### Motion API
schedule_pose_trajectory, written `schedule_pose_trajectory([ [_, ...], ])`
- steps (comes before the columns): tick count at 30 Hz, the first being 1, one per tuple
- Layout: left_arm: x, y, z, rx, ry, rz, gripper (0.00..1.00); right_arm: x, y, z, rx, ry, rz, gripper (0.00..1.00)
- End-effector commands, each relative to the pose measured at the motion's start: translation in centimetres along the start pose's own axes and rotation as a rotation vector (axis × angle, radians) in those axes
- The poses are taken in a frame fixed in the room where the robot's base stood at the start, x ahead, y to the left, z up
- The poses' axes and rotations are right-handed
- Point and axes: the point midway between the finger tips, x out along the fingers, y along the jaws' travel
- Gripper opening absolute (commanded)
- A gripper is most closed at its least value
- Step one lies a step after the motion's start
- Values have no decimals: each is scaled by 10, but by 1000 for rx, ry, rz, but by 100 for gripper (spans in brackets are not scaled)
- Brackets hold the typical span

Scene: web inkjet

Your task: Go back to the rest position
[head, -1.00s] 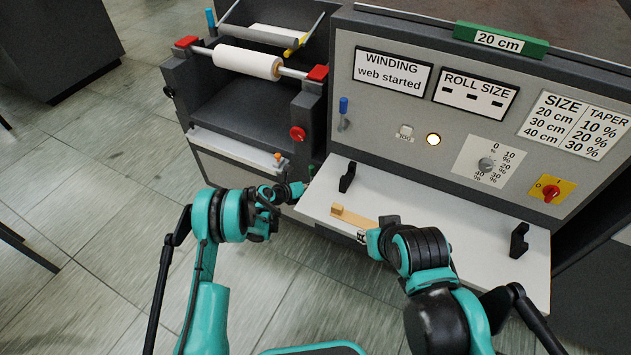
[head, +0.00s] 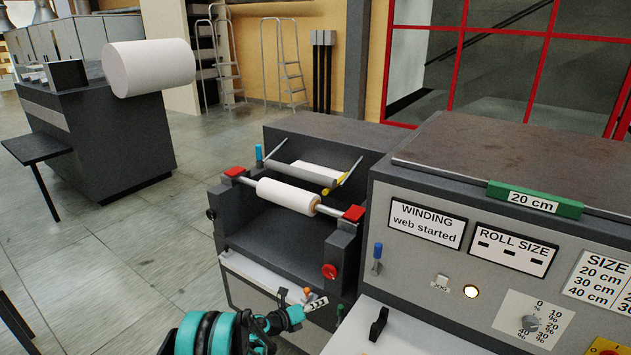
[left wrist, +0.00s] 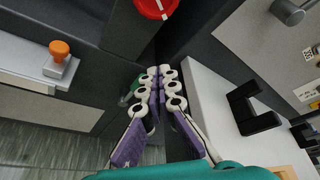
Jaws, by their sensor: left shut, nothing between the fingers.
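My left gripper (head: 315,303) is low in the head view, in front of the winding machine (head: 340,250). In the left wrist view its purple and white fingers (left wrist: 161,88) are together with nothing between them. They are in front of the gap between the dark unwind stand and the white shelf. I cannot tell whether they touch anything. My right arm and gripper are out of both views now.
A white shelf (left wrist: 205,85) with a black bracket (left wrist: 252,108) juts out at right. A red button (left wrist: 155,7) and an orange-knobbed piece (left wrist: 60,58) are close to the gripper. A white roll (head: 287,196) sits on the stand. Open floor lies at left.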

Motion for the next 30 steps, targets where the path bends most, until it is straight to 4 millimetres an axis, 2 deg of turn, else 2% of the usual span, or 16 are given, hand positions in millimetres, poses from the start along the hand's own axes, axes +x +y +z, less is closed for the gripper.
schedule_pose_trajectory([
  [1, -10, -23, 33, -55, -70, -14, 0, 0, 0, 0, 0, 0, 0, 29],
  [3, -26, -51, 80, -147, -181, -34, 0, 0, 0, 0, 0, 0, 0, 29],
  [5, -44, -75, 119, -234, -277, -51, 0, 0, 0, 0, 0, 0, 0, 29],
  [6, -59, -89, 144, -299, -343, -60, 0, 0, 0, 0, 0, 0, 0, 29],
  [9, -101, -119, 196, -468, -499, -81, 0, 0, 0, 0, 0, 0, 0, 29],
  [12, -147, -140, 234, -649, -646, -94, 0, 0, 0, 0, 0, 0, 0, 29],
  [15, -197, -153, 256, -838, -780, -98, 0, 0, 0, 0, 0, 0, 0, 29],
  [19, -260, -160, 260, -1100, -936, -89, 0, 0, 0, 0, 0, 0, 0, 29],
  [23, -318, -159, 235, -1374, -1069, -57, 0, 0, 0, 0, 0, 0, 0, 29],
  [26, -356, -156, 198, -1591, -1152, -18, 0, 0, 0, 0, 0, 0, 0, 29],
  [29, -388, -154, 148, -1811, -1217, 40, 0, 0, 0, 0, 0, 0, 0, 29],
  [30, -398, -154, 125, -1901, -1237, 67, 0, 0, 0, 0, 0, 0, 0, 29],
])
